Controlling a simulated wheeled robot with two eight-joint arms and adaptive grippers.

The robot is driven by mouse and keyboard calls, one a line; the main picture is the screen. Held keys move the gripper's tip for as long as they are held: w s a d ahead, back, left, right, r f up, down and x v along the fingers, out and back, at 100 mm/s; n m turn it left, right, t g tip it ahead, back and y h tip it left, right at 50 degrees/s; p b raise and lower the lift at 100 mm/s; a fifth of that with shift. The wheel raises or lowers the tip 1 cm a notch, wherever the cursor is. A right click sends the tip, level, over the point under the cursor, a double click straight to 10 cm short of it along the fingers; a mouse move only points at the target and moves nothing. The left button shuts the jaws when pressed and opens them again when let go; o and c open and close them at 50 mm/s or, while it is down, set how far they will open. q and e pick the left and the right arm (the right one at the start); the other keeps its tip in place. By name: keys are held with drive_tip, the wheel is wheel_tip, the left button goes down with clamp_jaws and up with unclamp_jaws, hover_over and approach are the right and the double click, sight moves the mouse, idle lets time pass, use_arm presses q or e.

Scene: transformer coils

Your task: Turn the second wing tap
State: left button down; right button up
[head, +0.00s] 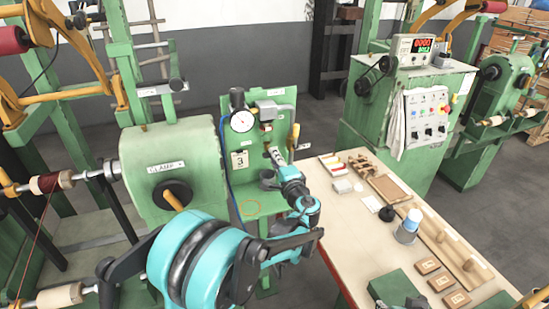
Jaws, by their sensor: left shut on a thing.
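The green panel (253,188) carries a round pressure gauge (242,121), a label with the number 3 (240,160) and a vertical line of small fittings (267,127). My left gripper (269,166) reaches up from the lower right to the lower end of this line, in front of the panel. It is shut on a small part there, which looks like a wing tap. The fingers largely hide this part, so its angle and its place in the row cannot be told. My right gripper does not show.
A workbench (345,228) to the right holds a blue-and-white bottle (409,225), small wooden blocks (428,266) and rods. A control cabinet (424,120) stands behind it.

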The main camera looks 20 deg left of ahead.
use_arm(q)
drive_tip(key=c, duration=1.6)
unclamp_jaws()
drive_tip(key=shift+s+d, duration=0.1)
drive_tip(key=v, duration=1.1)
drive_tip(key=shift+s+d, duration=0.25)
drive_tip(key=shift+s, duration=0.05)
